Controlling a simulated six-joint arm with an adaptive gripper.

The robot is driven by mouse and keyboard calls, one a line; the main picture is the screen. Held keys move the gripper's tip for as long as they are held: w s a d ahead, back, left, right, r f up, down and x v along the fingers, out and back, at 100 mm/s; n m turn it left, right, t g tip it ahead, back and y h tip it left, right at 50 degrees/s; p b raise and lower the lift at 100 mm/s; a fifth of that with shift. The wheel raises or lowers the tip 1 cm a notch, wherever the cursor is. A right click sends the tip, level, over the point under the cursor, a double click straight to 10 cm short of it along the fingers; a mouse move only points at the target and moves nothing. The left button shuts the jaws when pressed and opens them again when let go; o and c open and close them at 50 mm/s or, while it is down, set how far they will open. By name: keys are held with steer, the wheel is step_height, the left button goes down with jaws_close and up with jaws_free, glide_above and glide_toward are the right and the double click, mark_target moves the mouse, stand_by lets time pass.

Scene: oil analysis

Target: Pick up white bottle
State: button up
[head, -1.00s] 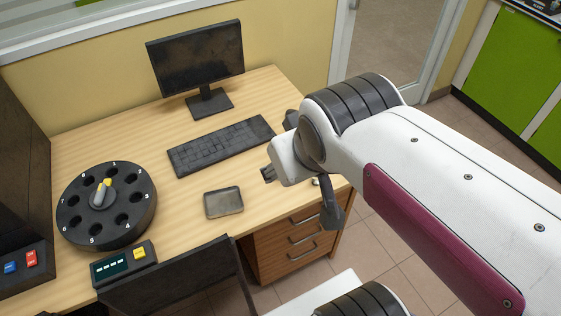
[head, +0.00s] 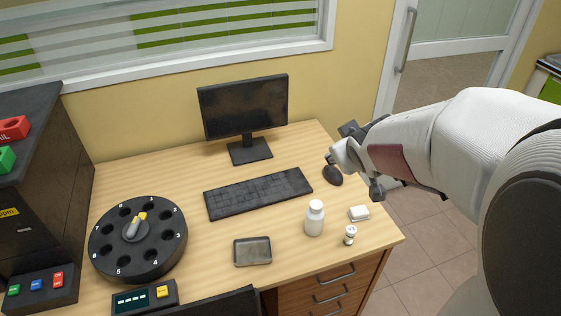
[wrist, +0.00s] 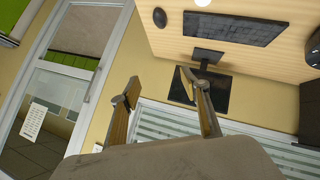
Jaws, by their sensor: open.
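The white bottle (head: 315,218) stands upright on the right part of the desk in the head view, in front of the keyboard. It has a white cap and nothing covers it. A white shape (wrist: 203,3), cut off by the top edge of the wrist view, is probably this bottle. My gripper (wrist: 160,86) is open, with nothing between its two fingers, and faces the wall and door side.
A small vial (head: 349,236) and a white block (head: 359,213) stand close right of the bottle. The mouse (head: 333,175) and keyboard (head: 258,193) lie behind it. A grey tray (head: 252,251) is left of it. The monitor (head: 244,106) stands at the back.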

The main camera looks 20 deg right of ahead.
steer(key=w+d+f+n+t+y, duration=0.1)
steer(key=w+d+f+n, duration=0.1)
steer(key=w+d+f, duration=0.35)
steer(key=n+t+y, duration=0.2)
steer(key=t+y, duration=0.3)
steer(key=y, duration=0.7)
glide_toward(315, 217)
steer(key=shift+w+r, duration=1.25)
steer(key=shift+w, duration=0.9)
steer(key=shift+d, duration=0.3)
steer(key=shift+x, duration=1.35)
steer(key=shift+a, duration=0.15)
